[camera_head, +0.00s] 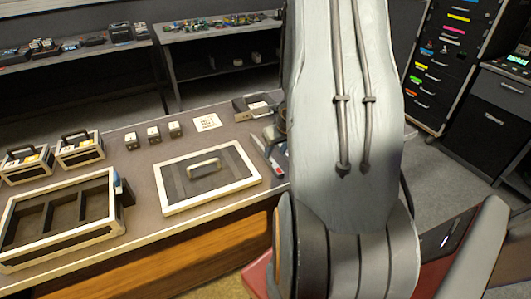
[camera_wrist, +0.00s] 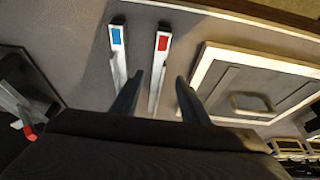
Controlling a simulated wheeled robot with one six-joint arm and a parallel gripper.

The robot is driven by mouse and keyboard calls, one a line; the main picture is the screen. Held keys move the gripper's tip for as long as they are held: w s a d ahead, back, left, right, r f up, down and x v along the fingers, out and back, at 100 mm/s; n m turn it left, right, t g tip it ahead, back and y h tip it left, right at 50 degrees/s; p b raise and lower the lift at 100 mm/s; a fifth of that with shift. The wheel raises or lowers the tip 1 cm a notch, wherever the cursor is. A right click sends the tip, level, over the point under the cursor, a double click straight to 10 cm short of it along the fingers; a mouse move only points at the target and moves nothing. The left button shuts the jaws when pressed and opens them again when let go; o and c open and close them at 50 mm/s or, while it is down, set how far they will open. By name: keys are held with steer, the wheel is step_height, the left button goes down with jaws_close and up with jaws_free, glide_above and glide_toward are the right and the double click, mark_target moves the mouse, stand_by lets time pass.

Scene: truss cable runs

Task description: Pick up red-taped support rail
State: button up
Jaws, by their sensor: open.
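The red-taped support rail (camera_wrist: 160,65) is a slim pale metal bar with a red patch near its top end in the wrist view. It lies on the grey bench top beside a similar blue-taped rail (camera_wrist: 117,58), which is to its left. My gripper (camera_wrist: 160,77) is open, with one dark finger on each side of the red-taped rail in the picture. Whether the fingers are level with the rail or above it, I cannot tell. In the head view my arm hides the gripper and part of the rails.
A framed panel with a handle (camera_head: 207,178) lies left of the rails in the head view; it is close to the right finger in the wrist view (camera_wrist: 215,60). A divided tray (camera_head: 62,222), small blocks (camera_head: 153,134) and a dark device (camera_head: 250,108) also occupy the bench.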

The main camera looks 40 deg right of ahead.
mark_target(273, 162)
steer(key=b+x, duration=0.2)
steer(key=x, duration=0.5)
steer(key=shift+s+d, duration=0.1)
steer(key=shift+c, duration=0.2)
steer(key=shift+r, duration=0.1)
jaws_close()
